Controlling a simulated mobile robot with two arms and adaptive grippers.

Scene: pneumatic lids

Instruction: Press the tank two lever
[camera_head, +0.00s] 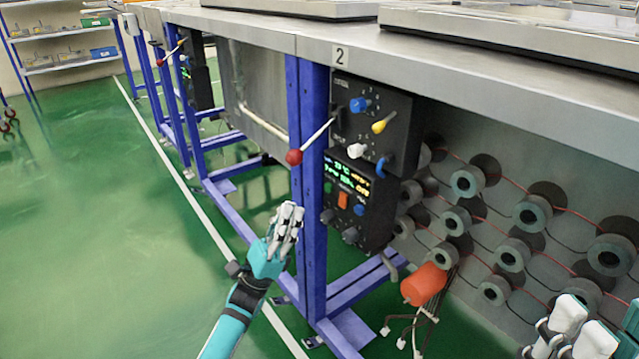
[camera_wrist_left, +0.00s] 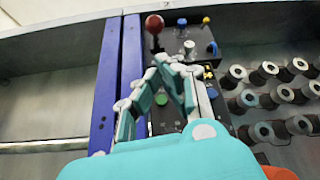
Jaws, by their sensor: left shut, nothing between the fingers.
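The tank two lever is a thin pale rod with a red ball knob (camera_head: 294,157) at its end. It sticks out from the black control panel (camera_head: 348,112) under the tank edge marked "2" (camera_head: 340,57). The rod slopes down and left to the knob. My left gripper (camera_head: 290,208) is shut and empty, below the knob and apart from it. In the left wrist view the knob (camera_wrist_left: 154,23) shows just beyond the fingertips (camera_wrist_left: 168,62).
Blue posts (camera_head: 308,200) stand left of the panel. A lower box (camera_head: 360,200) has a lit display and knobs. An orange-red cylinder (camera_head: 424,284) and grey round fittings with red lines (camera_head: 467,182) are to the right. Open green floor (camera_head: 90,220) lies left.

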